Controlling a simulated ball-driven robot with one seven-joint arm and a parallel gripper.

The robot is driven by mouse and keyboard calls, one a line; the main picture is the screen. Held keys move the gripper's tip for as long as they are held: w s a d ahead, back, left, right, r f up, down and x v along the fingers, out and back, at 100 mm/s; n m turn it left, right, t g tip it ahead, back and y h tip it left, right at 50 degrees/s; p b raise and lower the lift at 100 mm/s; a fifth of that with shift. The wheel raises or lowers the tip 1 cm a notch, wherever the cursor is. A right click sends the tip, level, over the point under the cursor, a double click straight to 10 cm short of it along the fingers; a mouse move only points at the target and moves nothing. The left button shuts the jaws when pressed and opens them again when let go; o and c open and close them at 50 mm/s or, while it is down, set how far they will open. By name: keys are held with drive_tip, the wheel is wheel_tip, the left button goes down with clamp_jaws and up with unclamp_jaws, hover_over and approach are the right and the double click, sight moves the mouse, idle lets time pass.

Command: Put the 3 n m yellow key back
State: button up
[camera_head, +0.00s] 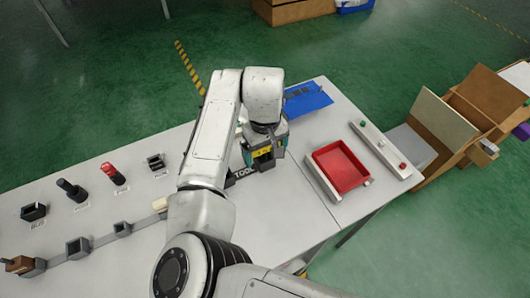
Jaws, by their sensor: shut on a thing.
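My gripper (263,146) is over the middle of the white table, pointing down next to a dark strip lettered "TOOL" (243,172). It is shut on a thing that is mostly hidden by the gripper. A small yellow patch on a dark body, which looks like the yellow key (263,151), shows at its tip. I cannot tell whether the key touches the table or the strip. My arm covers part of the table to the left of the gripper.
A red tray (313,156) stands to the right, beside a bar with green and red buttons (380,149). A blue mat (307,99) lies behind. Several dark fixtures, a red-topped one (113,174) and grey sockets (78,247) stand left. Cardboard boxes (440,124) are far right.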

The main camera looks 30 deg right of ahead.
drive_tip(key=o, duration=1)
drive_tip(key=shift+f, duration=0.1)
drive_tip(key=shift+o, duration=0.2)
wheel_tip(320, 180, up, 12)
drive_tip(key=shift+r+b, duration=0.2)
drive_tip(key=shift+b, duration=0.2)
